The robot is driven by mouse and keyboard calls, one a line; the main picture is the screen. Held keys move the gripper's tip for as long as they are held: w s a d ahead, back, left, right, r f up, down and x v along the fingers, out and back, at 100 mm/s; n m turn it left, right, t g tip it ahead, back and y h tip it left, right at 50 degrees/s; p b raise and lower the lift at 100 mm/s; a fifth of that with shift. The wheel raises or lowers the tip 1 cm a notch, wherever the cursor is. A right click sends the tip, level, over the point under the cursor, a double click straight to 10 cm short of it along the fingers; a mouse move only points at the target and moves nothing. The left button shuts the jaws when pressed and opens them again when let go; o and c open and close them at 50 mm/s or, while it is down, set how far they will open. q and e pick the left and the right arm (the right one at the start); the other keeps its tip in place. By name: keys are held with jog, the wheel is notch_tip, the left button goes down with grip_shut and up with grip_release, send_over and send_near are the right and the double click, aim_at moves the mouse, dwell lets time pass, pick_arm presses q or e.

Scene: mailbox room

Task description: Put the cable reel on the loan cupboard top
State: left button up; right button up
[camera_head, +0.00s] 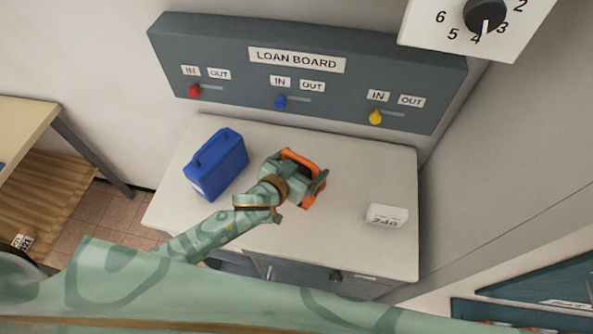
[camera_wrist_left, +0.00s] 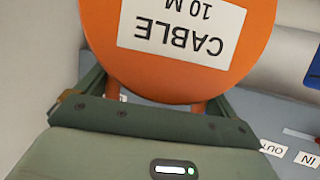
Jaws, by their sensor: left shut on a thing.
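The orange cable reel (camera_head: 313,199) is over the loan cupboard top (camera_head: 350,163), in the middle of it, mostly hidden by my left gripper (camera_head: 308,184). In the left wrist view the reel (camera_wrist_left: 112,62) fills the upper middle, with an upside-down "CABLE 10 M" label. My left gripper (camera_wrist_left: 150,112) is shut on the reel, whose two orange struts show between the jaws. I cannot tell whether the reel touches the top or hangs just above it. My right gripper is not in view.
A blue case (camera_head: 217,165) stands on the top's left part. A white block marked "246" (camera_head: 387,216) is at the right front. The loan board (camera_head: 300,85) is along the back wall. The top is clear between reel and block. A table (camera_head: 25,118) is far left.

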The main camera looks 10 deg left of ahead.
aim_at(302, 171)
pick_arm(q)
jog(key=shift+w+f, duration=0.4)
jog(key=shift+w, duration=0.1)
jog(key=shift+w+f+b, duration=0.15)
jog(key=shift+f+b, duration=0.2)
jog(key=shift+f, duration=0.55)
jog(key=shift+w+f+b, duration=0.1)
jog(key=shift+f+b, duration=0.2)
jog(key=shift+f, duration=0.7)
jog(key=o, duration=1.7)
jog(key=shift+f, duration=0.15)
jog(key=shift+s, duration=0.15)
jog(key=p+v, duration=0.1)
jog(key=v, duration=1.1)
